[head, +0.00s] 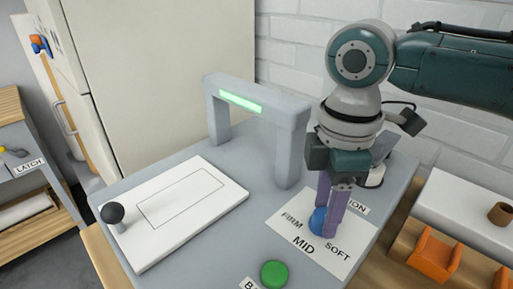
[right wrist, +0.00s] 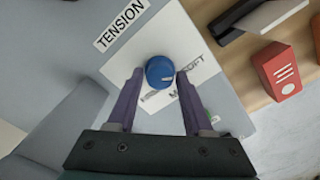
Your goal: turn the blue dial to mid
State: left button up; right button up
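The blue dial (head: 317,221) sits on a white card (head: 286,233) marked FIRM, MID and SOFT, with a TENSION label beside it. In the right wrist view the dial (right wrist: 159,71) shows a white mark on its right side, pointing roughly toward SOFT. My right gripper (head: 323,225) reaches down over the dial from above. In the right wrist view its two purple fingers (right wrist: 160,78) stand on either side of the dial, with a small gap visible at each side. The fingers partly hide the card's lettering. My left gripper is in neither view.
A grey arch with a green light strip (head: 240,101) stands behind the dial. A white board (head: 180,205) with a black knob (head: 113,213) lies to the left. A green button (head: 274,273) is in front. An orange holder (head: 434,257) sits on a wooden surface to the right.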

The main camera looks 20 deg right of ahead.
grip_shut()
jog(key=shift+r, duration=0.1)
jog(key=shift+r+m+p, duration=0.1)
jog(key=shift+m+p, duration=0.2)
jog(key=shift+p, duration=0.3)
jog(key=m+p, duration=0.3)
jog(key=p, duration=0.1)
jog(key=shift+a+r+m+p, duration=0.1)
jog(key=shift+r+m+p, duration=0.05)
jog(key=shift+m+p, duration=0.25)
jog(key=m+p, duration=0.2)
jog(key=m, duration=0.1)
jog(key=shift+p, duration=0.35)
jog(key=shift+f+m+p, duration=0.15)
jog(key=shift+m+p, duration=0.35)
jog(key=shift+m, duration=0.55)
jog(key=shift+f+m+p, duration=0.15)
jog(key=shift+m+p, duration=0.35)
jog(key=shift+m, duration=0.55)
